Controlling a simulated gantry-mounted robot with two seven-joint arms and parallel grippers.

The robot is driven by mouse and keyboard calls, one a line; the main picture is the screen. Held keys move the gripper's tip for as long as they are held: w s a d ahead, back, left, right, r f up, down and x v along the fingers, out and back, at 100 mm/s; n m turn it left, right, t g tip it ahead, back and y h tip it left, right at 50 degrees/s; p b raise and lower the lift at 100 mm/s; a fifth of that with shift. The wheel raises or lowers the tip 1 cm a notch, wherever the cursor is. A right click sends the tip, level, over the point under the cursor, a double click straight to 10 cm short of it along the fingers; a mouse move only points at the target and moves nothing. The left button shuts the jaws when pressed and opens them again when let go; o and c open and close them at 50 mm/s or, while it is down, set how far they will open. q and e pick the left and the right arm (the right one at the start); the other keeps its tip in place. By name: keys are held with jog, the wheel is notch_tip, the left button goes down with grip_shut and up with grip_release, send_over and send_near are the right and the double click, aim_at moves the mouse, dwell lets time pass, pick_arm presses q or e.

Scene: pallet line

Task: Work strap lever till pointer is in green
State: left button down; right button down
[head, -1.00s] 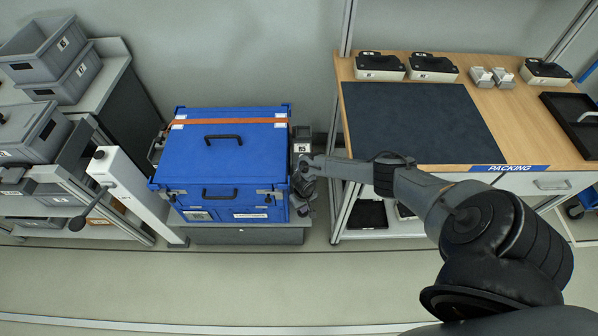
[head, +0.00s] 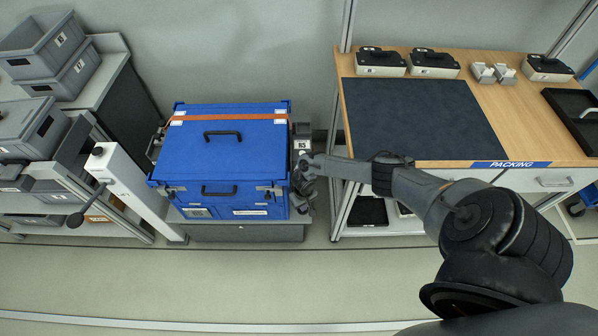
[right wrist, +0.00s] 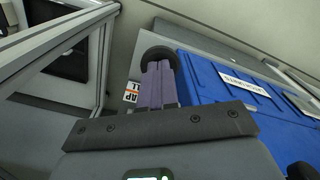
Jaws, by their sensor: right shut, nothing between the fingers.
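A blue case (head: 222,150) with an orange strap (head: 230,118) over its lid stands on a low grey base. My right gripper (head: 303,206) is beside the case's right side, pointing down. In the right wrist view its purple fingers (right wrist: 159,82) are shut together with nothing between them. A dark round knob-like part (right wrist: 160,55) shows at the fingertips; whether they touch it I cannot tell. The case also shows in the right wrist view (right wrist: 235,90). I cannot make out the strap lever, the pointer or a green zone. My left gripper is out of view.
A small grey unit (head: 301,131) marked with a label stands behind my right wrist. The packing bench (head: 520,130) is close on the right. A white post (head: 125,185) with a black-knobbed arm (head: 76,220) stands left of the case. The floor in front is clear.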

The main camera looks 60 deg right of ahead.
jog(key=shift+s+a+f, duration=0.1)
jog(key=shift+a+f, duration=0.1)
jog(key=shift+f, duration=0.7)
jog(key=shift+s+a+f+b, duration=0.1)
jog(key=shift+a+f+b, duration=0.05)
jog(key=shift+f+b, duration=0.55)
